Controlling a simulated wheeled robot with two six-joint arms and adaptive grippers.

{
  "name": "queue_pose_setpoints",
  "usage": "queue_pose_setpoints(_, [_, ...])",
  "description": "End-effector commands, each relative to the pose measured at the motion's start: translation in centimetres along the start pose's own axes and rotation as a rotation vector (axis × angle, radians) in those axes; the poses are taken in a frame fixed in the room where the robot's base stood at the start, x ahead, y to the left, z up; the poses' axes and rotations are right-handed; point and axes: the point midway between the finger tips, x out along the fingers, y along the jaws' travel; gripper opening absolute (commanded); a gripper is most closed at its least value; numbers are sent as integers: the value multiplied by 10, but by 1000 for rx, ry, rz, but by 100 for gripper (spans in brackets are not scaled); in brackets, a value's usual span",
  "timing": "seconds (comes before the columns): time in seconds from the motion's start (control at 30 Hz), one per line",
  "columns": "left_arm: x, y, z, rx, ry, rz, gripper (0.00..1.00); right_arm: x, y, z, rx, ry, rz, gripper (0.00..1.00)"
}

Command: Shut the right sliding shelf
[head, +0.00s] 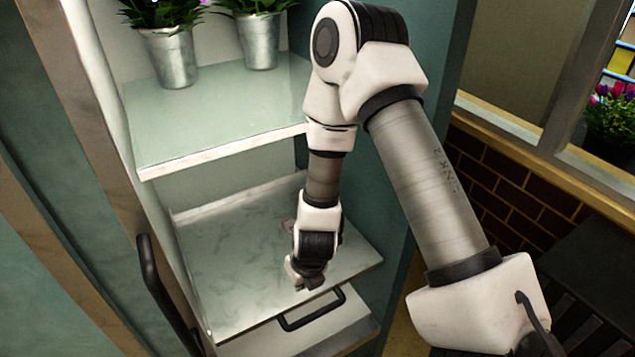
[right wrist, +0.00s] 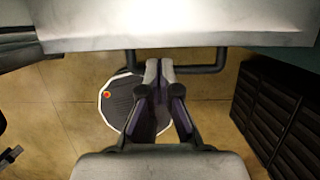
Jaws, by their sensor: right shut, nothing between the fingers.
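The sliding shelf (head: 225,262) is a flat pale tray in the lower part of the cabinet, and it sticks out past the shelf above. A black bar handle (head: 313,312) is on its front edge. The handle also shows in the right wrist view (right wrist: 204,69), below the pale front of the shelf (right wrist: 190,28). My right gripper (head: 308,287) points down near the front edge, just behind the handle in the head view. In the right wrist view its closed fingertips (right wrist: 159,68) overlap the handle bar; I cannot tell if they touch it. My left gripper is out of view.
A fixed upper shelf (head: 215,125) holds metal pots of flowers (head: 170,55). A door with a tall black handle (head: 160,290) stands at the left. A dark slatted crate (right wrist: 275,110) stands on the floor at the right. A brick wall (head: 510,190) is beyond the cabinet.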

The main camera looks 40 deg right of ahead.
Motion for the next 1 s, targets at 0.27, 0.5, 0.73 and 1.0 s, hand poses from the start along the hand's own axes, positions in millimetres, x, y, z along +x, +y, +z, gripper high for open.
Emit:
queue_pose_setpoints(0.27, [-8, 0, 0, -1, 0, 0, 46, -4, 0, -32, -6, 43, -20, 0])
queue_pose_setpoints(0.5, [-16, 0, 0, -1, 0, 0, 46, 42, -1, -33, -8, 44, -19, 0])
queue_pose_setpoints(0.73, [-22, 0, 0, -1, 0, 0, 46, 75, -2, -34, -6, 42, -17, 0])
queue_pose_setpoints(1.0, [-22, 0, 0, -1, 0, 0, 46, 82, -1, -34, -5, 41, -16, 0])
